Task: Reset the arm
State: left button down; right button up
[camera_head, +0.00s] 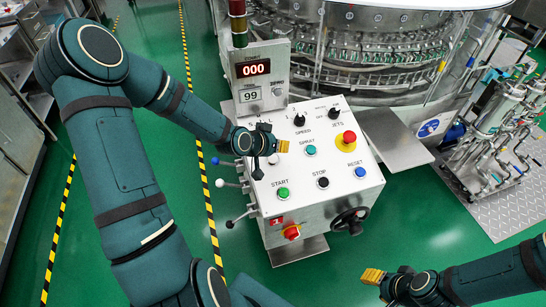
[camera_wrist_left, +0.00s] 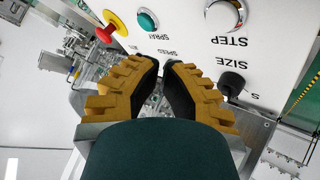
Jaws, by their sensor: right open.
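My left gripper (camera_head: 283,146) is over the top of a white control panel (camera_head: 330,150), near the green-blue SPRAY button (camera_head: 311,150). In the left wrist view its two yellow ridged fingers (camera_wrist_left: 162,64) lie close together with a narrow gap and nothing seen between them. Whether they count as open is unclear. My right gripper (camera_head: 373,276) is open and empty at the lower right, above the green floor and away from the panel.
The panel carries a green START button (camera_head: 283,192), black STOP (camera_head: 322,182), blue RESET (camera_head: 360,172) and a red emergency knob (camera_head: 349,137). Levers stick out on its left side, and a handwheel (camera_head: 349,220) is in front. The rotary washer (camera_head: 370,45) stands behind.

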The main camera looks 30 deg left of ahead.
dwell(0.4)
pick_arm(q)
jog(key=s+d+f+g, duration=0.1)
jog(key=d+f, duration=0.1)
jog(key=d, duration=0.2)
jog(key=s+d+f+g+h, duration=0.1)
jog(key=s+d+f, duration=0.1)
jog(key=d, duration=0.2)
jog(key=s+d+f+g, duration=0.1)
jog(key=s+d+f, duration=0.1)
jog(key=d+f, duration=0.1)
jog(key=shift+s+d+f+h, duration=0.1)
jog(key=shift+d+h, duration=0.3)
jog(key=shift+d, duration=0.25)
jog(key=s+d+f+g, duration=0.2)
jog(key=s+d+f, duration=0.1)
jog(key=s, duration=0.3)
jog(key=s+d+f+g, duration=0.3)
jog(key=s+d+f, duration=0.1)
jog(key=s+d, duration=0.1)
jog(key=shift+s+d+y, duration=0.15)
jog(key=shift+s+y, duration=0.15)
jog(key=shift+s, duration=0.55)
pick_arm(e)
jog(key=shift+s, duration=0.45)
jog(key=shift+a, duration=0.2)
